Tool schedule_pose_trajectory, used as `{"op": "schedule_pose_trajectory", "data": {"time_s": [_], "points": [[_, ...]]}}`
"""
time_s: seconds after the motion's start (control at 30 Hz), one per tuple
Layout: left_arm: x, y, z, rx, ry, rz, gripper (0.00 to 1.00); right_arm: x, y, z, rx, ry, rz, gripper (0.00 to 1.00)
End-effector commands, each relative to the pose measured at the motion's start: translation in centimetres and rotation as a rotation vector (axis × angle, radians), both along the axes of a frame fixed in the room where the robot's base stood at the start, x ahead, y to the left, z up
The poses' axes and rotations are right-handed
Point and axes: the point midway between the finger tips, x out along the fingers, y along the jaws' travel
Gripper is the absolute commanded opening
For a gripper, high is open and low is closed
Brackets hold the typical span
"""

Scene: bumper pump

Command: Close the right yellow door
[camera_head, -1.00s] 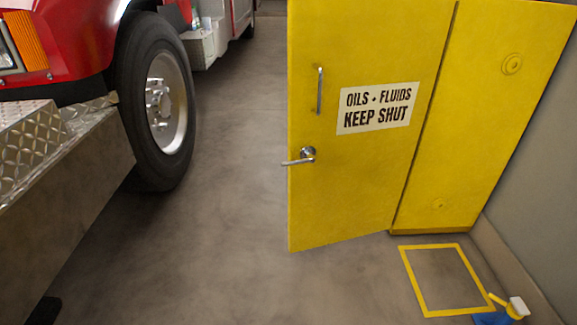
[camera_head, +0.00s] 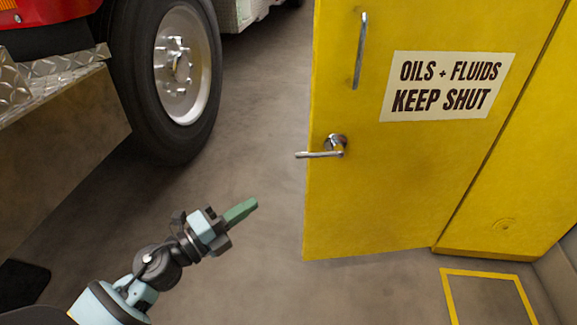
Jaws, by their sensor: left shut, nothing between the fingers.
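The yellow door (camera_head: 400,180) stands ajar, swung out from its yellow cabinet (camera_head: 520,190), with its free edge on the left. It carries a white sign (camera_head: 447,86) reading "OILS + FLUIDS KEEP SHUT", a vertical bar handle (camera_head: 360,50) and a silver lever handle (camera_head: 325,148). My left gripper (camera_head: 241,210) is shut and empty, to the left of the door and lower in the picture than the lever, touching nothing. My right gripper is out of view.
A red truck's wheel (camera_head: 170,80) and diamond-plate bumper (camera_head: 55,125) stand on the left. Open grey floor (camera_head: 255,120) lies between the truck and the door. A yellow floor marking (camera_head: 490,275) is at lower right.

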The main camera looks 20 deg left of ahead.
Motion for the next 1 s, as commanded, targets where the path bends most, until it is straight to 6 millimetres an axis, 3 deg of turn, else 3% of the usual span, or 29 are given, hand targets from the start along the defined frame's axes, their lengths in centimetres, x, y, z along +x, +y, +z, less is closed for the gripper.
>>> {"op": "schedule_pose_trajectory", "data": {"time_s": [0.23, 0.7, 1.0], "points": [[2.1, -1.0, 0.5, 0.0, -0.003, -0.001, 0.0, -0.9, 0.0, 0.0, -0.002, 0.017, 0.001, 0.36], [9.2, -4.4, 1.5, -0.002, -0.001, 0.001, 0.0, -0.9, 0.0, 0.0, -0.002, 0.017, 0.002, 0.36], [12.1, -3.1, 1.9, -0.002, 0.002, 0.001, 0.0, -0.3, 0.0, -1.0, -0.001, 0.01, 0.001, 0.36]]}}
